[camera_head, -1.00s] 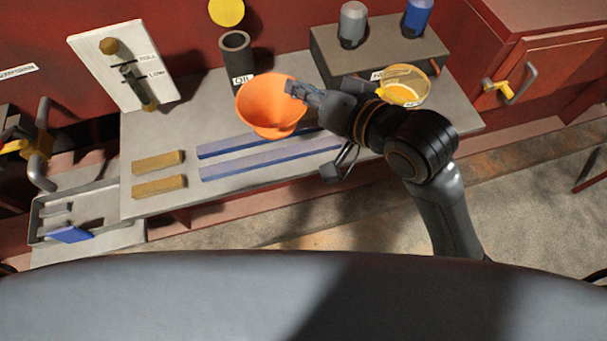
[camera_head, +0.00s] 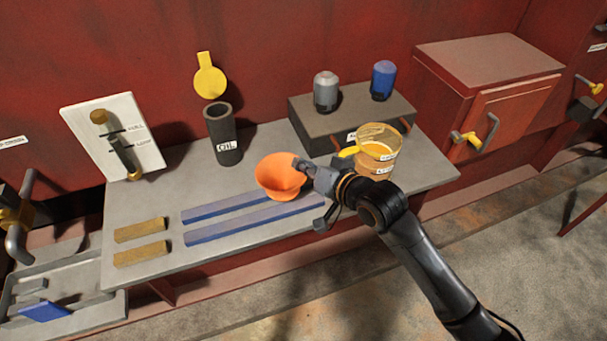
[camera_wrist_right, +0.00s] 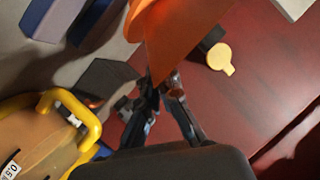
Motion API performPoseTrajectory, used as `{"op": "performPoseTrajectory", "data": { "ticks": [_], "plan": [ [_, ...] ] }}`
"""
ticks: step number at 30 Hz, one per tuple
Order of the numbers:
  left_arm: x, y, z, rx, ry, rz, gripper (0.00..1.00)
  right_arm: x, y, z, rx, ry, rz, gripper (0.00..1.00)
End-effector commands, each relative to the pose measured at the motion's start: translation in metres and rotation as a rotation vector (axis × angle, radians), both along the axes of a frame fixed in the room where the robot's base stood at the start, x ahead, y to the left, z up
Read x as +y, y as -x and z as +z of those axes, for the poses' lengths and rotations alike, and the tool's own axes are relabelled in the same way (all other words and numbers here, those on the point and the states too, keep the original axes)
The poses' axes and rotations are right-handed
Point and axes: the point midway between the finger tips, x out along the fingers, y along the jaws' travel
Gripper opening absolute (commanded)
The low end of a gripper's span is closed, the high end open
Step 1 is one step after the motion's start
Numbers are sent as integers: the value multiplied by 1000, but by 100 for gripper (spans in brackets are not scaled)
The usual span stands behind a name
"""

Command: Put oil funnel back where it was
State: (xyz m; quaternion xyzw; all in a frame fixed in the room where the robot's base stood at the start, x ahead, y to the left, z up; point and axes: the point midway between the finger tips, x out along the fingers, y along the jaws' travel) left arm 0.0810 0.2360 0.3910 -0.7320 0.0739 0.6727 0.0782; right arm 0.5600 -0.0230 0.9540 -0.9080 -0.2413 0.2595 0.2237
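The orange oil funnel (camera_head: 281,177) is in my right gripper (camera_head: 304,167), whose fingers are closed at its right rim. Its wide mouth faces up toward the head camera. It appears over the grey bench (camera_head: 180,173), at the blue strips; I cannot tell whether it touches the bench. In the right wrist view the funnel (camera_wrist_right: 190,28) shows at the top, against the gripper's fingers (camera_wrist_right: 160,92). The dark filler pipe marked OIL (camera_head: 220,132) stands open behind and left of the funnel. My left gripper is not in view.
A yellow measuring jug (camera_head: 375,152) stands close right of my gripper. Behind is a dark block (camera_head: 350,118) with a grey bottle (camera_head: 326,92) and a blue one (camera_head: 382,80). Two yellow bars (camera_head: 140,230) lie at the left. Bench between pipe and bars is clear.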

Motion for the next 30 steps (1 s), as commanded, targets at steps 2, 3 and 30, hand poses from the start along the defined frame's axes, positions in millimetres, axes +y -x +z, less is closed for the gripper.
{"op": "performPoseTrajectory", "data": {
  "ticks": [2,3,30],
  "plan": [
    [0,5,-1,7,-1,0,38,0,-6,-7,-1,1,0,0],
    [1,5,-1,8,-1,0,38,0,-7,-9,1,0,1,0],
    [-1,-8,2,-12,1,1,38,-1,-13,-55,0,0,0,0]
  ]
}}
